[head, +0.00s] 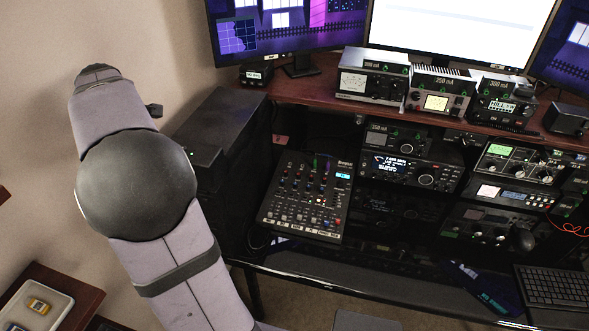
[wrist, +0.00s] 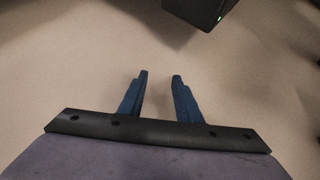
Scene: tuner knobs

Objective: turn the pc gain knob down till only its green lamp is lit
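The mixer (head: 300,205), a dark sloped panel with rows of small knobs, a small blue display and some lit lamps, sits on the desk in the head view. The pc gain knob and its lamps cannot be picked out at this size; labels are unreadable. My gripper (wrist: 160,76) shows in the wrist view with two blue fingers apart and nothing between them. It faces a plain beige surface, and no knob shows there. In the head view my arm rises at the left, away from the mixer; the fingers are not visible there.
A black box (wrist: 196,10) with a green light is at the top of the wrist view. In the head view, a dark cabinet (head: 222,125) stands left of the mixer. Radios (head: 410,170) stand right of it, under a shelf (head: 310,90) with more equipment. A tray (head: 38,305) is lower left.

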